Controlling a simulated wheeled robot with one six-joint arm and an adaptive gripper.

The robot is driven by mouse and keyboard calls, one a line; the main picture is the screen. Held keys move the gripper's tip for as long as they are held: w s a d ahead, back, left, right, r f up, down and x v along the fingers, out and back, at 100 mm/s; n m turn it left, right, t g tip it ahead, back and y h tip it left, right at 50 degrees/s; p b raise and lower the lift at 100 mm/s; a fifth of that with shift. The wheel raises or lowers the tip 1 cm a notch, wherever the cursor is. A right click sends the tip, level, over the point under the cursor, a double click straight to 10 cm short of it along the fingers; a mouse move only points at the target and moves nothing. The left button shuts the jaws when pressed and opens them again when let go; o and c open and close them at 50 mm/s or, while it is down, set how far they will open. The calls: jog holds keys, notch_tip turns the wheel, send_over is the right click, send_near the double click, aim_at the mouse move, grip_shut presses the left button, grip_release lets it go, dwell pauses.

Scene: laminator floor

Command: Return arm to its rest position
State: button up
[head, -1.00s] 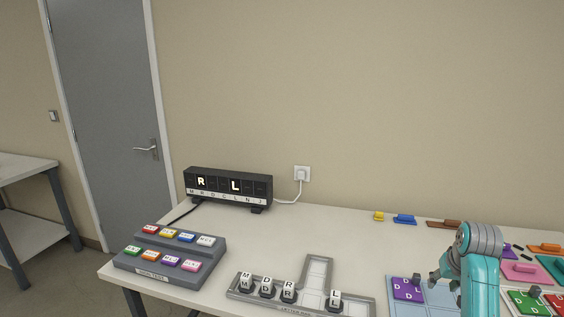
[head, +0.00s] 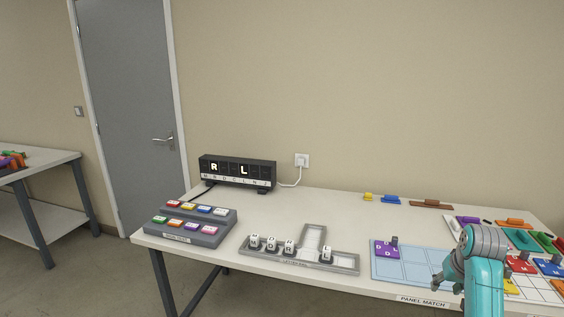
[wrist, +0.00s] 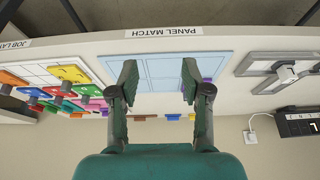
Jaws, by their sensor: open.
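My teal arm (head: 484,285) stands at the lower right in the head view, in front of the table's near edge. My gripper (wrist: 158,78) shows in the wrist view, where the picture is upside down. Its two fingers are apart with nothing between them. Behind them lies the light blue panel board (wrist: 150,66) labelled PANEL MATCH. In the head view the gripper is partly hidden by the arm, left of the wrist (head: 441,279). A purple panel marked D (head: 386,251) sits at the top left of the blue board (head: 402,265).
A grey tray (head: 342,262) holds several letter blocks. A button console (head: 187,224) and a lit display showing R and L (head: 238,171) stand left. Coloured panels (head: 521,264) crowd the right. A second table (head: 40,155) stands far left. Floor is clear between the tables.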

jog(key=s+a+f+t, duration=0.1)
jog(key=s+a+f, duration=0.3)
jog(key=f, duration=0.5)
jog(key=s+a+f+t, duration=0.1)
jog(key=s+a+f, duration=0.3)
jog(key=f, duration=0.5)
jog(key=s+a+f+n+t, duration=0.1)
jog(key=s+a+f, duration=0.35)
jog(key=s, duration=0.25)
jog(key=s+a+f+t, duration=0.2)
jog(key=s+a+f, duration=0.25)
jog(key=s, duration=0.25)
jog(key=s+a+r+n+t, duration=0.1)
jog(key=s+a+r, duration=0.15)
jog(key=s, duration=0.65)
jog(key=s+a+r+t, duration=0.15)
jog(key=s+a, duration=0.25)
jog(key=s, duration=0.5)
jog(key=s+a+r+n+t+y, duration=0.1)
jog(key=s+a+r+t, duration=0.1)
jog(key=s+r, duration=1.3)
jog(key=shift+a+r+t, duration=0.2)
jog(key=shift+r+t, duration=0.15)
jog(key=shift+t, duration=0.1)
jog(key=shift+o, duration=0.5)
